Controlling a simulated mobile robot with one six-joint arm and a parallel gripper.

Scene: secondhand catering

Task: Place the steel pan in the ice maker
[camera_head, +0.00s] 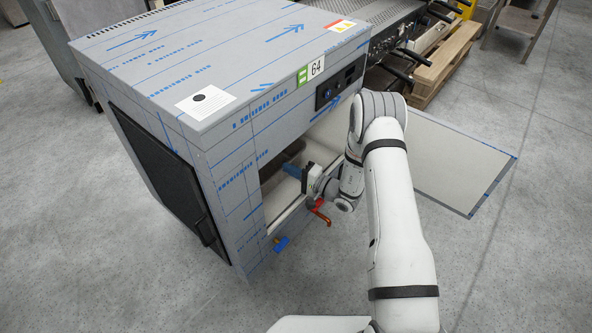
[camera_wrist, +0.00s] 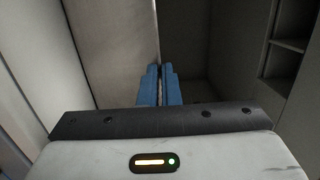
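The ice maker (camera_head: 225,130) is the large grey cabinet in blue-printed film, with its front opening uncovered. My gripper reaches into this opening; its blue fingers show in the head view (camera_head: 292,170) and in the wrist view (camera_wrist: 159,72). The fingers are nearly together, with a thin pale strip between them. A pale flat wall (camera_wrist: 110,45), which looks like the side of the steel pan, ends in a straight edge at the fingertips. The rest of the pan is hidden by the cabinet and my arm.
The lowered door panel (camera_head: 455,165) juts out right of the opening. An orange-red lever (camera_head: 320,213) and a blue piece (camera_head: 281,244) are below the opening. A shelf-like recess (camera_wrist: 288,45) is at right in the wrist view. The floor in front is clear.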

